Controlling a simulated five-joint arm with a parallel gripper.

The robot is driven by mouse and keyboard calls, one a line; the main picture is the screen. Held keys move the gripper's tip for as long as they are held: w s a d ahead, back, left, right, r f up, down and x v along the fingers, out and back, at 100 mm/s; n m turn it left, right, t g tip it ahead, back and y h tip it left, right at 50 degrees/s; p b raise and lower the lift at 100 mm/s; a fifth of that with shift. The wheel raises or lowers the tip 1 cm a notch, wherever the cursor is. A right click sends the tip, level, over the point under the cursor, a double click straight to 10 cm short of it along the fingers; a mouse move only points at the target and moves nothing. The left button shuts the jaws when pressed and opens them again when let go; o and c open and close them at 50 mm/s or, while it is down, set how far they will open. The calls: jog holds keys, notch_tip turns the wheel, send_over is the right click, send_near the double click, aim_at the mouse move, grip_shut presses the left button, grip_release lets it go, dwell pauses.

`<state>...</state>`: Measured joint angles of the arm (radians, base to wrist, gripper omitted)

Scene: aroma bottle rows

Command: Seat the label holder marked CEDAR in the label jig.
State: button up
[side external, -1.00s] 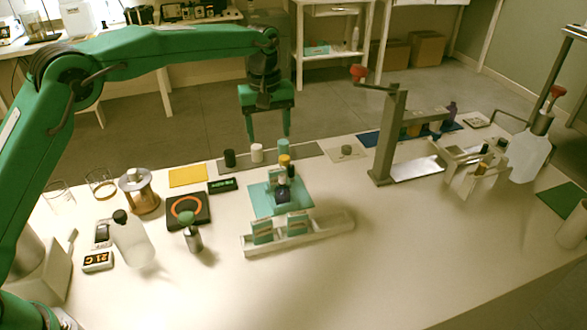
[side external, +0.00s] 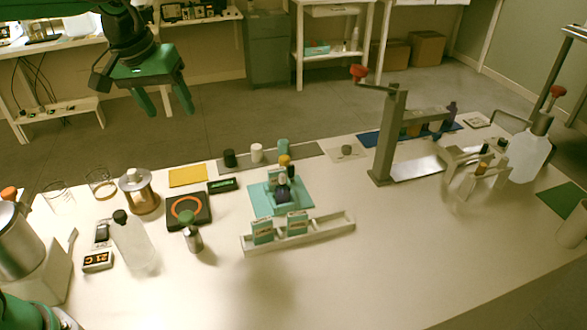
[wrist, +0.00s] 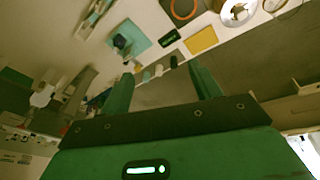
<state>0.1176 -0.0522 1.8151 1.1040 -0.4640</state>
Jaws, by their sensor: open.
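Two teal label holders stand in a long white rack: a left one (side external: 262,231) and a right one (side external: 297,223). Their markings are too small to read, so I cannot tell which is CEDAR. The mat also shows in the wrist view (wrist: 134,30). My gripper (side external: 166,104) is open and empty, raised at the upper left, far from the holders. Its fingers also show in the wrist view (wrist: 163,84).
The white rack (side external: 335,229) lies in front of the mat. A metal press (side external: 390,135) stands to its right. The front right of the table is clear.

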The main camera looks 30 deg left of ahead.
jog(key=s+a+f+m+t, duration=0.1)
jog(key=s+a+f+m, duration=0.1)
jog(key=s, duration=0.7)
jog(key=s+a+f+m+t, duration=0.1)
jog(key=s+a+f+m, duration=0.1)
jog(key=s, duration=0.6)
jog(key=shift+s+a+f, duration=0.4)
jog(key=shift+f, duration=0.2)
